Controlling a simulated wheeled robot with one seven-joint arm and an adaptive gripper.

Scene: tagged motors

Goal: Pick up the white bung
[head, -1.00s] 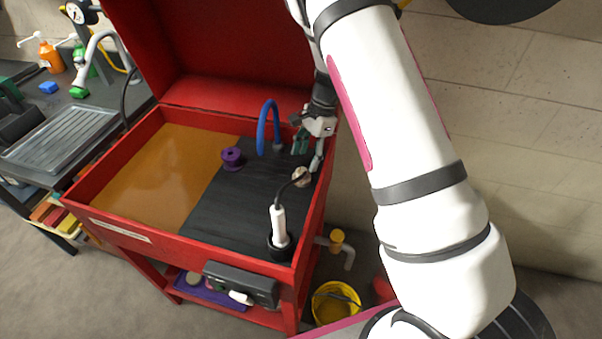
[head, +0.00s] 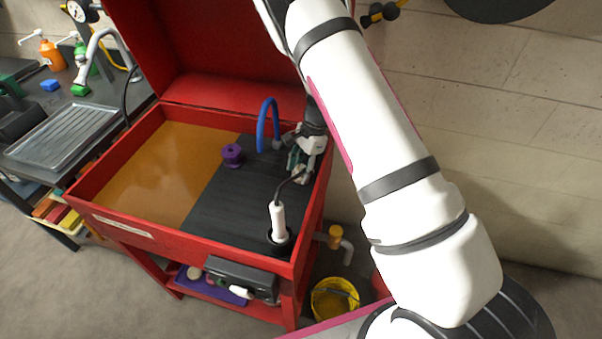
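A small pale round thing that may be the white bung lay near the right wall of the red washer basin (head: 190,249) in the earlier head view. Now my gripper (head: 299,170) is over that spot, low above the dark right half of the basin floor, and hides most or all of it. The fingers point down, small and partly covered by the black hose, so I cannot tell whether they are open, shut or touching anything.
A white-handled tool (head: 278,221) stands in a black holder just in front of my gripper, its black hose rising close by. A blue curved spout (head: 263,125) stands to the left. A purple spool (head: 232,155) sits mid-basin. The orange left half (head: 150,170) is clear.

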